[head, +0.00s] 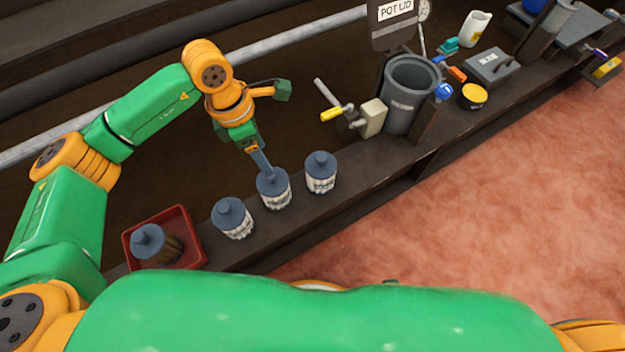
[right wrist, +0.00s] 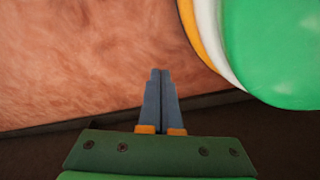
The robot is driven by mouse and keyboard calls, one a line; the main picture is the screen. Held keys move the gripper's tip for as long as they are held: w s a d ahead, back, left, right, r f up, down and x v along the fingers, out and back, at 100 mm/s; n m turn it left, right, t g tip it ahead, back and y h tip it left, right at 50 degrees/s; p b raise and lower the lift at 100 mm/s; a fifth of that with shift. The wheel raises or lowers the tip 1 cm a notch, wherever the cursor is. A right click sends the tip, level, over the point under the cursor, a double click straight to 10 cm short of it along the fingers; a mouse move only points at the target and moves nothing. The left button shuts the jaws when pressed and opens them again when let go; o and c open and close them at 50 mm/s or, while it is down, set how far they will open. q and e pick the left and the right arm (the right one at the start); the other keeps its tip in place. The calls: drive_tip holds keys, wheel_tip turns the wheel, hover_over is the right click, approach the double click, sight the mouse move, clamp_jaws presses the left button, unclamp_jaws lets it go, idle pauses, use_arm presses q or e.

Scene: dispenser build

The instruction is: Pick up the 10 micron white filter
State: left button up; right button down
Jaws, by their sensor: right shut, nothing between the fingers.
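Three white filters with blue-grey caps stand upright in a row on the shelf: a left one (head: 233,219), a middle one (head: 275,190) and a right one (head: 320,173). Their labels are too small to read, so I cannot tell which is the 10 micron one. My left gripper (head: 265,168) points down at the middle filter, its fingertips at the cap's top. The fingers are seen edge-on, so I cannot tell whether they grip it. My right gripper (right wrist: 160,73) is shut and empty in the right wrist view, away from the filters.
A red tray (head: 196,222) at the left holds a brown-bodied filter with a blue-grey cap (head: 148,240). Right of the row are a yellow-handled valve (head: 338,114), a grey pot (head: 411,98) and a yellow tin (head: 473,97). Reddish floor (head: 480,220) lies before the shelf.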

use_arm(q)
drive_tip(key=a, duration=0.1)
drive_tip(key=b, duration=0.1)
hover_over(274, 186)
drive_tip(key=w+a, duration=0.1)
drive_tip(key=shift+y, duration=0.3)
wheel_tip(274, 186, down, 6)
drive_tip(key=shift+w+f, duration=0.1)
drive_tip(key=shift+f, duration=0.1)
clamp_jaws()
use_arm(e)
drive_tip(key=shift+w+a+r, duration=0.25)
drive_tip(key=shift+w+a, duration=0.1)
drive_tip(key=shift+w, duration=0.15)
drive_tip(key=shift+w+a+r, duration=0.25)
drive_tip(key=shift+w+a, duration=0.05)
drive_tip(key=shift+w, duration=0.15)
use_arm(q)
drive_tip(key=shift+d, duration=0.1)
